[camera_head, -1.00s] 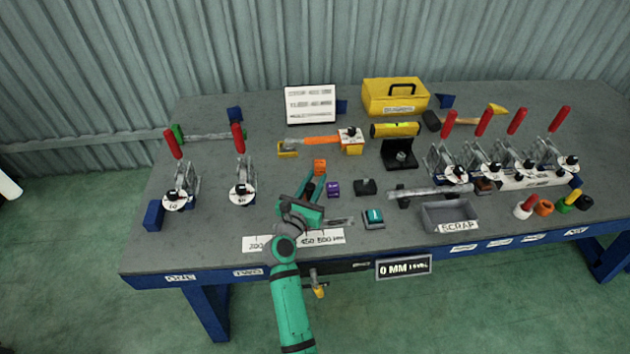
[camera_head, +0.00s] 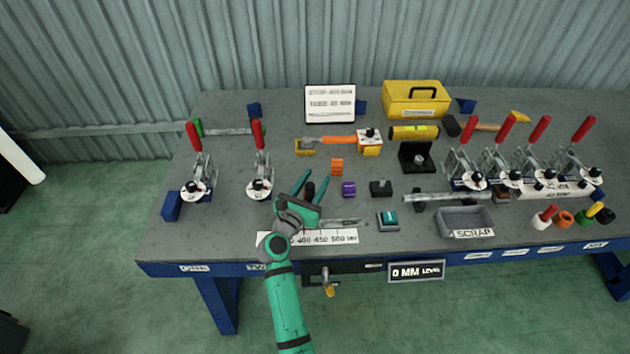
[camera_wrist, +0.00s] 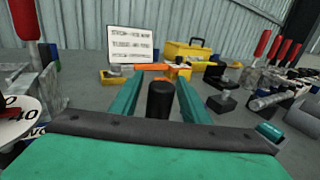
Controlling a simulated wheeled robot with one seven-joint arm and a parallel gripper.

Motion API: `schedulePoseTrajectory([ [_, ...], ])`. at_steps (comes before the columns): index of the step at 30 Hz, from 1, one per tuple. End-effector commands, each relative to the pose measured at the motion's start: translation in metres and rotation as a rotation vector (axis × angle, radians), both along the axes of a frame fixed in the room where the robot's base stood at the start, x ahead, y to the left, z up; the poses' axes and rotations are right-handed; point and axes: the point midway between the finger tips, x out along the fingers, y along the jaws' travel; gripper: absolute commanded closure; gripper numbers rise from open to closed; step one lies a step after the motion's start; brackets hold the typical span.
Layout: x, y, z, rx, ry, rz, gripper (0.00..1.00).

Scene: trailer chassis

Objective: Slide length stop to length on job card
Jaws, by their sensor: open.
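The job card (camera_head: 330,104) is a white board standing at the back of the bench; its top line seems to read STOP 400 MM, blurred. A black upright knob (camera_head: 309,190), apparently the length stop's, stands between the fingers of my open gripper (camera_head: 313,176). In the wrist view the knob (camera_wrist: 160,102) has a finger on each side, with gaps; its base is hidden.
An orange block (camera_head: 337,167), purple block (camera_head: 349,189) and black block (camera_head: 381,188) lie behind and right. A teal button box (camera_head: 388,220) and grey scrap tray (camera_head: 466,222) stand right. Red-handled clamps (camera_head: 261,175) stand at left, several more at right.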

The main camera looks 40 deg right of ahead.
Motion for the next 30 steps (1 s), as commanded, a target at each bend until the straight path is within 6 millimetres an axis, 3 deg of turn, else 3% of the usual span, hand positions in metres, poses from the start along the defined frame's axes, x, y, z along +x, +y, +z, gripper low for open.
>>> schedulePoseTrajectory([
  [7, -0.004, 0.009, 0.000, 0.000, 0.000, 0.002, 0.58],
  [21, -0.040, 0.081, 0.000, 0.001, 0.000, 0.003, 0.58],
  [30, -0.049, 0.097, 0.000, 0.000, 0.000, 0.001, 0.58],
])
